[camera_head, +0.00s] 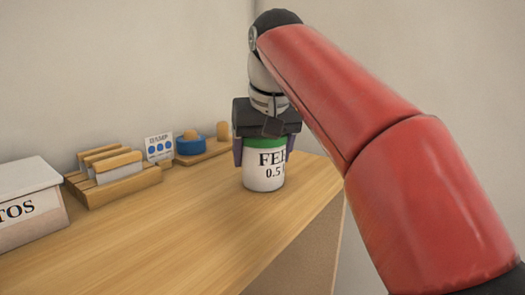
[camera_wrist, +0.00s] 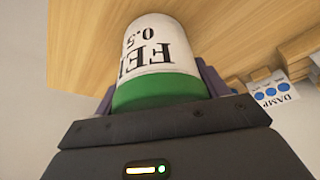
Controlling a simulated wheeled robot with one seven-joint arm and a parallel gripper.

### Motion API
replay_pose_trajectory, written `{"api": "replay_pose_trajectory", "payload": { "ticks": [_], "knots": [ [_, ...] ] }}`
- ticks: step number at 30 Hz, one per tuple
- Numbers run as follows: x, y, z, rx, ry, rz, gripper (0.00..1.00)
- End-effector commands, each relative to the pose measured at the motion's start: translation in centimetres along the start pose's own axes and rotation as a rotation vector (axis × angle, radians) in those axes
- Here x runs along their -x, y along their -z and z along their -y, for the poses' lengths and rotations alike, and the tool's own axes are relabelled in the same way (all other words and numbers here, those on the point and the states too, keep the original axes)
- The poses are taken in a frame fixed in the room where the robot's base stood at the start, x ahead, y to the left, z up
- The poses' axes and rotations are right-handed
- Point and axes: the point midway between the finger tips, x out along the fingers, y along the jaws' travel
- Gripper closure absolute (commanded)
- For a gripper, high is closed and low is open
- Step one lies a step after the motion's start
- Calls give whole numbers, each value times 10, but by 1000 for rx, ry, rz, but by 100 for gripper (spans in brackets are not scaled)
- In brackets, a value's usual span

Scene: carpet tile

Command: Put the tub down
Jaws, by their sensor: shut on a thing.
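The tub (camera_head: 263,172) is white with a green lid and black lettering that begins "FE" and "0.5". It is upright at the right part of the wooden counter (camera_head: 190,232), near its right edge. My gripper (camera_head: 262,150) comes from above and is shut on the tub, one finger on each side near the lid. In the wrist view the tub (camera_wrist: 155,55) sits between the two fingers (camera_wrist: 160,85). I cannot tell whether its base touches the counter or hangs just above it.
A white box lettered "TOS" (camera_head: 28,205) stands at the left. Beside it are a wooden slotted rack (camera_head: 115,178), a "DAMP" card with blue dots (camera_head: 158,148) and a blue round item (camera_head: 190,146) on a board. The counter's front middle is clear.

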Motion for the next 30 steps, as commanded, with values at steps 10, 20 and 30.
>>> {"api": "replay_pose_trajectory", "payload": {
  "ticks": [10,20,30],
  "knots": [
    [0,0,0,0,0,0,5],
    [16,2,0,0,1,-2,5],
    [71,5,-2,0,0,-2,5]
  ]
}}
